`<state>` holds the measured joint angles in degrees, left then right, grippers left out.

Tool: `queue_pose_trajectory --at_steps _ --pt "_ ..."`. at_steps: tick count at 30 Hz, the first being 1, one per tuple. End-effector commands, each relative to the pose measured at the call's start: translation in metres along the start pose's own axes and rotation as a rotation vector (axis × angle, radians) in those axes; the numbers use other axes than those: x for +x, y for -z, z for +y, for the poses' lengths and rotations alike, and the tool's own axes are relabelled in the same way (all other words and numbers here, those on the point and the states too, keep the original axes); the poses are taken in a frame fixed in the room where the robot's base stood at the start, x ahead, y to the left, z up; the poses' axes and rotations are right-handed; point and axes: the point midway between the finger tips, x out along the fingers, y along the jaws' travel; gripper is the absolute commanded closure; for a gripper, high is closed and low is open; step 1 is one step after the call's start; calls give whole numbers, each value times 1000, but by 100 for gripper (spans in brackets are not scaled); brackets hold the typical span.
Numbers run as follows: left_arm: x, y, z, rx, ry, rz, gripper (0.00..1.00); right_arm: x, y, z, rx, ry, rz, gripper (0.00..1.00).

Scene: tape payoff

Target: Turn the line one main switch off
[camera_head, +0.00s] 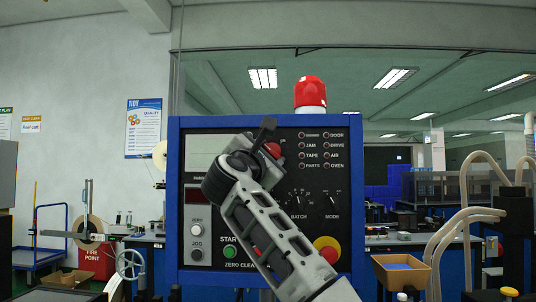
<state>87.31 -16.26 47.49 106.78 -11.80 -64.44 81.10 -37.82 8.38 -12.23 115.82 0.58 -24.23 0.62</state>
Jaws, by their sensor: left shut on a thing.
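A control panel with a blue frame (174,215) and a dark face stands in front of me. My left gripper (267,143) is up against the upper middle of the panel. It is shut on a red part (275,150), which looks like the main switch's knob; the gripper mostly hides it. Which way the switch is turned cannot be told. No name plate for line one can be read. My right gripper is not in view.
A red beacon (310,94) tops the panel. A red and yellow stop button (327,249), green start button (229,252) and batch dial (298,202) are near my left arm. An orange bin (401,272) and pale hoses (455,230) stand right.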

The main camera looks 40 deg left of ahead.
Motion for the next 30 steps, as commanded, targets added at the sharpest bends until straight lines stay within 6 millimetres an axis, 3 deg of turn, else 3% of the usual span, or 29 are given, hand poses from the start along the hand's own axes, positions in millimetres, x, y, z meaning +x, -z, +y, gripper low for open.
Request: queue_pose_trajectory --at_steps 11,12,14,24,30 --pt "0 2 -2 -8 2 4 79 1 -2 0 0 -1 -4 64" --pt "0 2 -2 -8 2 4 51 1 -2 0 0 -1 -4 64" --pt "0 2 -2 -8 2 4 35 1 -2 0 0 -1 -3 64" --pt "-3 1 -1 -5 -1 1 35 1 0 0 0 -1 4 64" --pt "-31 3 -3 -7 -4 0 35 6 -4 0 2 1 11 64"
